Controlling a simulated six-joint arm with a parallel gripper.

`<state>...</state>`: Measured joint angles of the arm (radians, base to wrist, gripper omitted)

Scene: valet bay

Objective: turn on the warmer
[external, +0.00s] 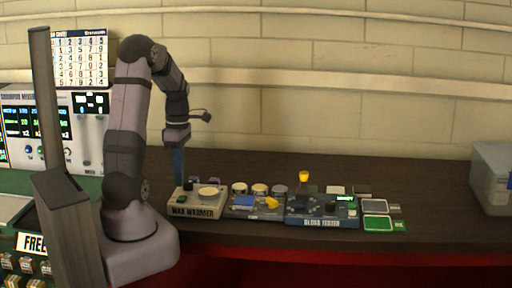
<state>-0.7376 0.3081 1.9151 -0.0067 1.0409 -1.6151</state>
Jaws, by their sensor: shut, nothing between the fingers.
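The wax warmer (197,212) is a beige box with a dark label on its front, standing on the dark bench just right of my arm's base. A round pale pan (208,191) sits on its top, with a small dark knob (188,186) to the left and a small green part (182,200) near its front left. My gripper (179,180) points straight down, shut and empty, with its blue fingers at the left side of the warmer, close to the knob. I cannot tell whether the fingertips touch the warmer or are behind it.
Right of the warmer are several small round tins (260,189), a yellow piece (272,203) and a blue gloss tester (322,218). Green-edged pads (377,223) lie further right. The bench between pads and bin is free.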

